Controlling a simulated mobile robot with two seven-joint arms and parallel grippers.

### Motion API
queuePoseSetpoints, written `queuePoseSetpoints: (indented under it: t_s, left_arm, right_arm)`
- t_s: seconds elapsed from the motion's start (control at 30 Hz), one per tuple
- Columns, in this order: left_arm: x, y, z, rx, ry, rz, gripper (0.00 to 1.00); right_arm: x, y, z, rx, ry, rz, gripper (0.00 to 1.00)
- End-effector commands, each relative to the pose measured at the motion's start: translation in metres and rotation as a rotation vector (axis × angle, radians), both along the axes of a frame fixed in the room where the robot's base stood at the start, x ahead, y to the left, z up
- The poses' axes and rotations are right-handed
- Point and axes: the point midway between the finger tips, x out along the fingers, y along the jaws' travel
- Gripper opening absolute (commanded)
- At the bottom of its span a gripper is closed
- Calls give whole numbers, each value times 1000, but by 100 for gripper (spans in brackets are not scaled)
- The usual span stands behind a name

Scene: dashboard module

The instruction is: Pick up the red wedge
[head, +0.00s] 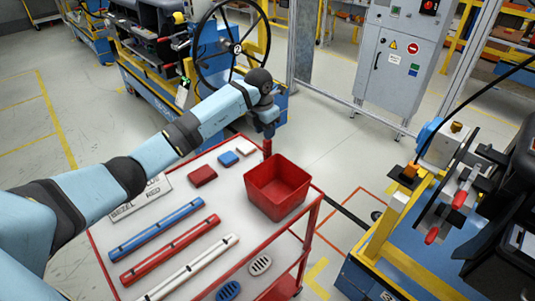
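A red block (202,176), which looks like the red wedge, lies flat on the white top of the red-framed cart (150,235), near its far left side. My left gripper (268,134) points down over the cart's far edge, behind the red bin and to the right of the block, well apart from it. A narrow red upright piece (267,148) shows right below the fingers. I cannot tell whether it is held or stands behind them. The finger opening is too small to make out. My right gripper is out of view.
A blue block (228,158) and a white block (246,149) lie beside the red block. An open red bin (277,187) stands at the cart's right. Blue, red (170,249) and white bars lie in front. A blue-and-yellow workstation (400,245) is at right.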

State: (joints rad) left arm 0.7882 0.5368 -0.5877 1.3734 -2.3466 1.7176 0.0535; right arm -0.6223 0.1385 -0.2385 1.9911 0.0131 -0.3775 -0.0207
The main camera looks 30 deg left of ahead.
Motion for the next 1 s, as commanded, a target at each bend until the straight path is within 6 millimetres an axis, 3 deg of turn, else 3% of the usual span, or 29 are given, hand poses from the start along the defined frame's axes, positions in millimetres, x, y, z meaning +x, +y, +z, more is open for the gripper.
queuePoseSetpoints:
  t_s: [0.27,0.53,0.83,1.0]
  left_arm:
    - [2,-3,-22,-2,2,0,34]
    - [6,-6,-60,-2,2,1,34]
    - [7,-6,-66,0,-1,0,34]
    - [7,-6,-66,0,-1,0,0]
  right_arm:
    - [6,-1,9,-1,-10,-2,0]
    - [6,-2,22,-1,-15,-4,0]
    - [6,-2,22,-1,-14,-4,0]
    - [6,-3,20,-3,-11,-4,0]
